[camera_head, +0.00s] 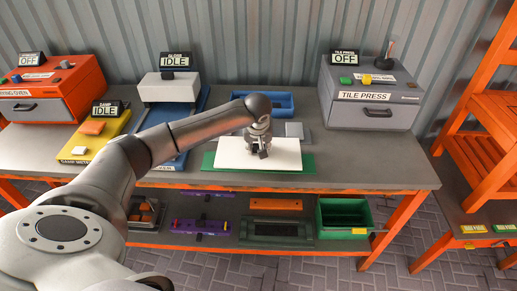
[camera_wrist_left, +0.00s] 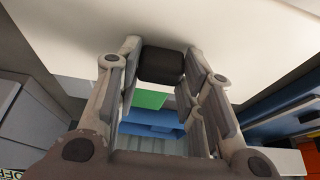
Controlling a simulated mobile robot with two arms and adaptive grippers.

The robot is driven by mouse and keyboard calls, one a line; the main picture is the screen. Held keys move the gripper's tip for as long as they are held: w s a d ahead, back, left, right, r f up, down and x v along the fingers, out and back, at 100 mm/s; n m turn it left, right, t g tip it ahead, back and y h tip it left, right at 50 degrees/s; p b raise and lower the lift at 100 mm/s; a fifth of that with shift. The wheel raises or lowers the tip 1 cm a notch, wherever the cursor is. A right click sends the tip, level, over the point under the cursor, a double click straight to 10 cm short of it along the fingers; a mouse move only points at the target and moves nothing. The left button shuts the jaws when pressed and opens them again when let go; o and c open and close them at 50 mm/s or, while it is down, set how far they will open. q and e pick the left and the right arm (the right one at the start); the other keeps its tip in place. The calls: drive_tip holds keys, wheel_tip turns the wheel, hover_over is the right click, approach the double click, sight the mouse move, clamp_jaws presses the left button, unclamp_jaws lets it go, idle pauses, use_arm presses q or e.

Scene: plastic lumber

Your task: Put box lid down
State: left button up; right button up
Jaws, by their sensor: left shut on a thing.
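The box lid (camera_head: 233,155) is a flat white panel over a green base (camera_head: 300,164) on the grey workbench. My left gripper (camera_head: 262,150) is above the middle of the lid, at its dark handle. In the left wrist view the gripper (camera_wrist_left: 162,75) is shut on the dark block-like handle (camera_wrist_left: 162,62) of the white lid (camera_wrist_left: 240,50). In the head view the lid looks level, with green showing at its left, front and right edges. I cannot tell whether it touches the base. My right gripper is not in view.
A blue tray (camera_head: 272,104) and a small grey plate (camera_head: 295,131) lie behind the lid. The tile press (camera_head: 370,95) stands at the back right, the glue station (camera_head: 168,88) to the left. Bare bench (camera_head: 370,165) lies to the right of the lid. A green bin (camera_head: 343,216) is on the shelf below.

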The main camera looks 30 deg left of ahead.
use_arm(q)
drive_tip(key=shift+f, duration=1.05)
drive_tip(key=shift+f, duration=0.1)
drive_tip(key=o, duration=1.2)
drive_tip(key=shift+s+f, duration=0.1)
drive_tip(key=shift+o, duration=0.2)
drive_tip(key=v, duration=1.2)
drive_tip(key=shift+b, duration=0.45)
drive_tip(key=shift+d, duration=0.1)
